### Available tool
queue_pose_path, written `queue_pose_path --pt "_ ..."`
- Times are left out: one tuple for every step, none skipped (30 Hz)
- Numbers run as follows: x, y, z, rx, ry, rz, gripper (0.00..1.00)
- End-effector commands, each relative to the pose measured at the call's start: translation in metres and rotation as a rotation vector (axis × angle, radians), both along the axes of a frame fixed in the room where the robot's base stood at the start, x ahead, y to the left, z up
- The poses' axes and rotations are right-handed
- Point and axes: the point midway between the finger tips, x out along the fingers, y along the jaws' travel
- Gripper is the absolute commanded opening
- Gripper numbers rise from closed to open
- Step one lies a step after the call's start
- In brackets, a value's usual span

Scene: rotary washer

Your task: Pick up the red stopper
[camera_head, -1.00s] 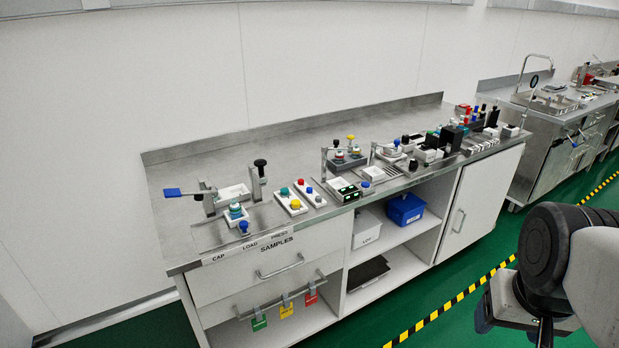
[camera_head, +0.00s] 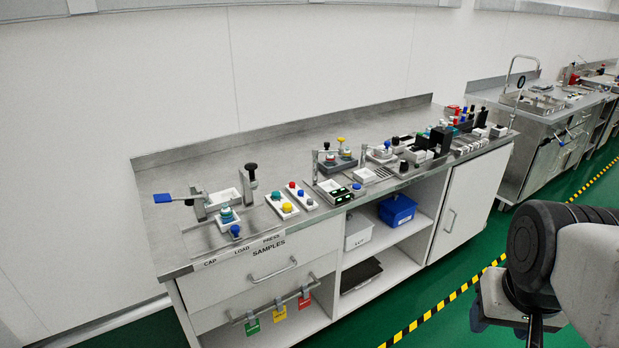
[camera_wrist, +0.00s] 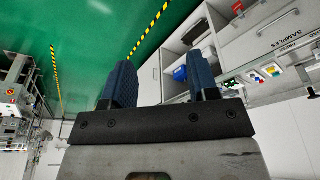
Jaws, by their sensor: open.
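More red pieces (camera_head: 453,110) stand far along the bench; I cannot tell which red piece is the stopper. My gripper hangs at the lower right of the head view, in front of the bench and far from the red pieces. In the wrist view my gripper (camera_wrist: 163,78) shows two blue fingers set apart, with nothing between them.
The steel bench (camera_head: 200,160) carries a blue-handled press (camera_head: 176,198), a tray with green and yellow pieces (camera_head: 282,207) and black blocks. A blue bin (camera_head: 397,210) sits on the shelf below. Green floor with a yellow-black stripe (camera_head: 440,310) lies open before the bench.

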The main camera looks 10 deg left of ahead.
Motion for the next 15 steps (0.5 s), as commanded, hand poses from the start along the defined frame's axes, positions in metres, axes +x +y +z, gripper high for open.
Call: queue_pose_path --pt "0.002 0.000 0.001 -0.001 0.001 0.003 0.54" --pt "0.003 0.001 0.002 0.000 0.001 0.006 0.54" --pt "0.006 0.001 0.003 -0.001 0.002 0.010 0.54" --pt "0.008 0.001 0.004 -0.002 0.002 0.015 0.54" --pt "0.011 0.002 0.006 -0.003 0.003 0.021 0.54" --pt "0.015 0.003 0.008 -0.005 0.005 0.030 0.54" --pt "0.018 0.004 0.009 -0.006 0.007 0.038 0.54" --pt "0.022 0.005 0.011 -0.007 0.009 0.046 0.54" --pt "0.028 0.006 0.014 -0.008 0.010 0.058 0.54" --pt "0.033 0.007 0.017 -0.011 0.012 0.067 0.54" --pt "0.038 0.008 0.019 -0.012 0.015 0.078 0.54" --pt "0.045 0.010 0.022 -0.015 0.016 0.093 0.54" --pt "0.052 0.011 0.025 -0.016 0.018 0.104 0.54" --pt "0.057 0.013 0.028 -0.018 0.020 0.116 0.54" --pt "0.065 0.015 0.031 -0.020 0.022 0.134 0.54"
